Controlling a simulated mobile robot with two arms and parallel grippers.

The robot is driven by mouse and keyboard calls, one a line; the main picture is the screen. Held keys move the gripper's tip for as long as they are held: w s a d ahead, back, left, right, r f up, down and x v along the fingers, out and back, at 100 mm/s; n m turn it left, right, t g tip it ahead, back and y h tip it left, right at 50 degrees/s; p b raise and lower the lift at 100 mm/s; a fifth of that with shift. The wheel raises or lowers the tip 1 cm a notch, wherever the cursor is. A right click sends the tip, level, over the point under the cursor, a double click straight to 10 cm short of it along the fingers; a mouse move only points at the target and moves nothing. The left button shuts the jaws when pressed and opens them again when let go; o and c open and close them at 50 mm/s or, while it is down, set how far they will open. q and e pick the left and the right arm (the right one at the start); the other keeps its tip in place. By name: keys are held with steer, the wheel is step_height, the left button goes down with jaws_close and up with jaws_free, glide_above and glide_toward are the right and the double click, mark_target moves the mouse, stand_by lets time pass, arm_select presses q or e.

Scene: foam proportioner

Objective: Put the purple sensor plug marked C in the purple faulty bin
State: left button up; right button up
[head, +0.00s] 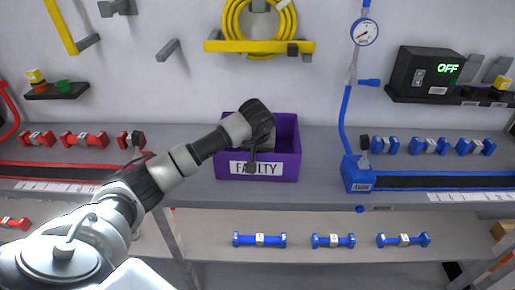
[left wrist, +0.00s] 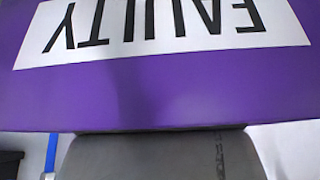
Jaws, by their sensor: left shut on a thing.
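The purple faulty bin (head: 287,165) stands on the grey shelf, its white FAULTY label facing me. The left wrist view shows its purple front wall (left wrist: 150,95) very close, with the label upside down. My right gripper is not in view.
Red fittings (head: 85,139) stand left of the bin. A blue block (head: 356,174) with a pipe and gauge (head: 364,32) stands to its right, then several blue fittings (head: 430,146). More blue fittings (head: 260,240) lie on the lower shelf.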

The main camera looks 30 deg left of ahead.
arm_select(q)
steer(key=o, duration=1)
steer(key=shift+f, duration=0.1)
steer(key=shift+c, duration=0.2)
steer(key=v, duration=1.2)
steer(key=shift+b, duration=0.45)
